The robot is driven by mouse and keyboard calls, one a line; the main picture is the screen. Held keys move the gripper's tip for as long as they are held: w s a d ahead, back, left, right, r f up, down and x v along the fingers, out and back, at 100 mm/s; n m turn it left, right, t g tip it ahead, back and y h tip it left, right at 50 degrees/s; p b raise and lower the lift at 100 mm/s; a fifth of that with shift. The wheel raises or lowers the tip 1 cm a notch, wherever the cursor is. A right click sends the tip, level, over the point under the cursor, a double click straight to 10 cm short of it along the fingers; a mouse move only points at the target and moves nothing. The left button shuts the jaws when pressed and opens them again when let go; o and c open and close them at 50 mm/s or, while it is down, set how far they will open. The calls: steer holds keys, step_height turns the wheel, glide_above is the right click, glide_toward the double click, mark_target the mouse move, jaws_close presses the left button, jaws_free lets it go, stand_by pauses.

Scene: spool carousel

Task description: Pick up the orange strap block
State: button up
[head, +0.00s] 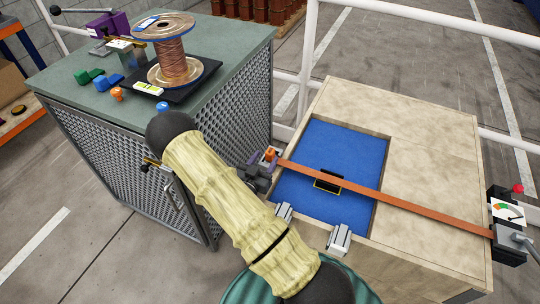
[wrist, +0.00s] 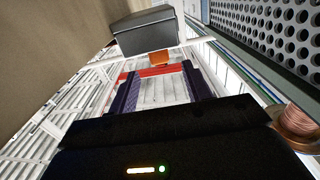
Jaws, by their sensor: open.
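A small orange block (head: 270,154) shows at the left end of the long orange strap (head: 350,186), by the box's left edge. It also shows in the wrist view (wrist: 160,58), just past my fingertips and below a grey block (wrist: 145,32). I cannot tell whether the block lies partly between the tips. My arm hides part of the area in the head view.
The strap crosses a wooden box (head: 430,150) with a blue recess (head: 335,150) and a black handle (head: 328,181). A gauge (head: 508,212) stands at its right. A green-topped cabinet (head: 75,75) holds a copper spool (head: 172,55) and small blocks. White rails stand behind.

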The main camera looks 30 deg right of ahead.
mark_target(268, 154)
steer(key=shift+w+d, duration=0.1)
steer(key=x, duration=0.3)
steer(key=p+x, duration=0.1)
steer(key=x, duration=0.1)
steer(key=shift+f, duration=0.3)
stand_by(0.4)
jaws_close()
